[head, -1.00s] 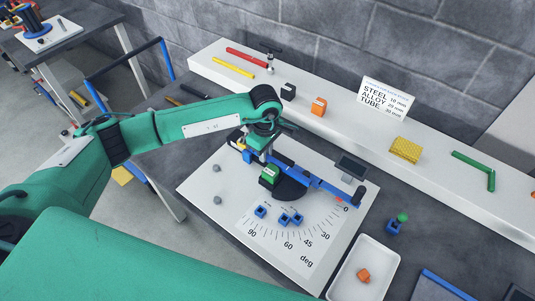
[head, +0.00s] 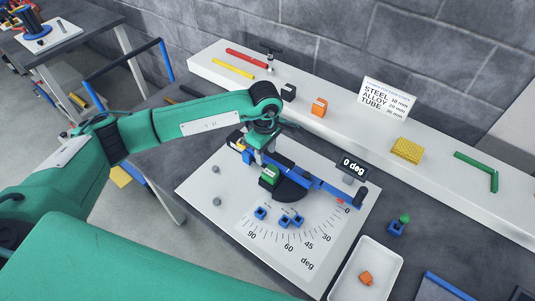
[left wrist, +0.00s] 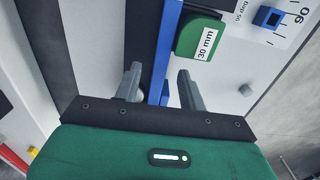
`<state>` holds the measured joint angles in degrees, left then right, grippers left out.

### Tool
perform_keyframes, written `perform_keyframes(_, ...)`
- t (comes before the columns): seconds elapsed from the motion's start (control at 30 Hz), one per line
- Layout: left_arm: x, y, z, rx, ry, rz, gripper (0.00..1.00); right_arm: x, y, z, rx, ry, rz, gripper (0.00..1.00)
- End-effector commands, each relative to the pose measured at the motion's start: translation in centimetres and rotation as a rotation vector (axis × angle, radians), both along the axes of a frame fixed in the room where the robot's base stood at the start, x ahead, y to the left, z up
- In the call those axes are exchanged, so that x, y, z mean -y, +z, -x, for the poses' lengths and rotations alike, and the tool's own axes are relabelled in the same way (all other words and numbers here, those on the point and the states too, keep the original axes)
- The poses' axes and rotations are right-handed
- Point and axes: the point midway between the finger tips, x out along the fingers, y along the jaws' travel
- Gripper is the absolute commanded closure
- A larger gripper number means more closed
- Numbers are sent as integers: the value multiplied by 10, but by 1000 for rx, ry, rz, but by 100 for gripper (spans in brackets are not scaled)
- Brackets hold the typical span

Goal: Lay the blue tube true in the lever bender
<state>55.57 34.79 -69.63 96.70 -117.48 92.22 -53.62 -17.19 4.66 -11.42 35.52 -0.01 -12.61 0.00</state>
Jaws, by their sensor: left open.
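The lever bender sits on a white board (head: 225,175) with an angle scale. The blue tube (left wrist: 165,50) runs straight past the green 30 mm former (left wrist: 200,38); the former also shows in the head view (head: 269,176). In the head view the tube is hard to tell from the blue lever (head: 320,183), which points near the 0 mark. My left gripper (head: 264,158) is open at the tube's upper-left end. In the left wrist view its fingers (left wrist: 160,86) stand either side of the tube, with gaps showing. My right gripper is out of view.
A display (head: 353,166) behind the lever reads 0 deg. A white tray (head: 343,284) with an orange block stands at the lower right. A white shelf (head: 340,133) behind holds coloured tubes, blocks and a size card (head: 387,98). The board's left part has two grey knobs.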

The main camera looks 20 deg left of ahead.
Motion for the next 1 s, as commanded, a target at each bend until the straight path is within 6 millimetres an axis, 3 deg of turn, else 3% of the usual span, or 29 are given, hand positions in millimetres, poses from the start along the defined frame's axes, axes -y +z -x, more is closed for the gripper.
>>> perform_keyframes(0.3, 0, 70, -1, 7, -2, -1, 59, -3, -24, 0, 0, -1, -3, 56)
perform_keyframes(0.5, 0, 105, -1, 4, -1, -1, 59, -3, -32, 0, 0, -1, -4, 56)
perform_keyframes(0.7, 0, 121, 0, 1, -1, -1, 59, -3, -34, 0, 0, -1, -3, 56)
perform_keyframes(1.0, 0, 122, 0, 1, -1, -1, 59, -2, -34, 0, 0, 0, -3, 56)
